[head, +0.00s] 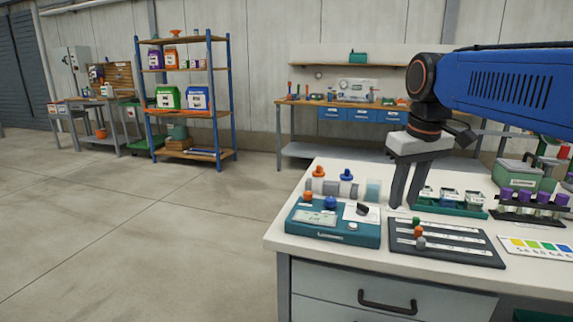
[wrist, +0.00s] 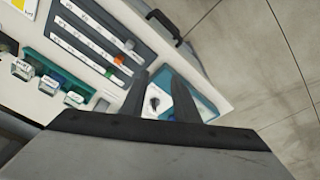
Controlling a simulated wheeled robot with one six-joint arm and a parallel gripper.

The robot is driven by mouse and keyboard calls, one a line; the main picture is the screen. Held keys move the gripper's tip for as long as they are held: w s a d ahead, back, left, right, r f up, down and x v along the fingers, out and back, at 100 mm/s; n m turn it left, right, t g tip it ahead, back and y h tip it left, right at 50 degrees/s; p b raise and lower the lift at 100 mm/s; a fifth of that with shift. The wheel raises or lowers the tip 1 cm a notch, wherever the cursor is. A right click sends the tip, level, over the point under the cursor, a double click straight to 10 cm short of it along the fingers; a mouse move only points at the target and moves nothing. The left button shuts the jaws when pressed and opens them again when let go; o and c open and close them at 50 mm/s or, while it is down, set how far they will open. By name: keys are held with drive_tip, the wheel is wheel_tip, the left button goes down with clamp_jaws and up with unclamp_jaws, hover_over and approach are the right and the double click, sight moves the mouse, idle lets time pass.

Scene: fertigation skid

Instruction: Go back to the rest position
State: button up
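My gripper (head: 403,203) points down over the white bench top (head: 290,245), between the teal control box and the green tray. In the wrist view its two dark fingers (wrist: 161,76) stand apart with nothing between them, so it is open and empty. The teal control box (head: 333,230) has an orange knob, a blue knob and a black knob; part of it shows beyond the fingers in the wrist view (wrist: 205,98). The black slider board (head: 460,248) carries green, orange and grey knobs near its left end. The blue arm above is mine.
A green tray (head: 450,206), a rack of purple-capped tubes (head: 530,208) and a colour chart (head: 538,246) lie to the right. The floor at left is clear before the blue shelf unit (head: 233,110).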

drive_tip(key=s+d+f+m+t, duration=0.2)
drive_tip(key=s+f+m, duration=0.1)
drive_tip(key=s+f, duration=1.5)
wheel_tip(320, 180, down, 2)
drive_tip(key=shift+s+d+f+t, duration=0.1)
drive_tip(key=shift+s+d+t, duration=0.2)
drive_tip(key=shift+d, duration=0.1)
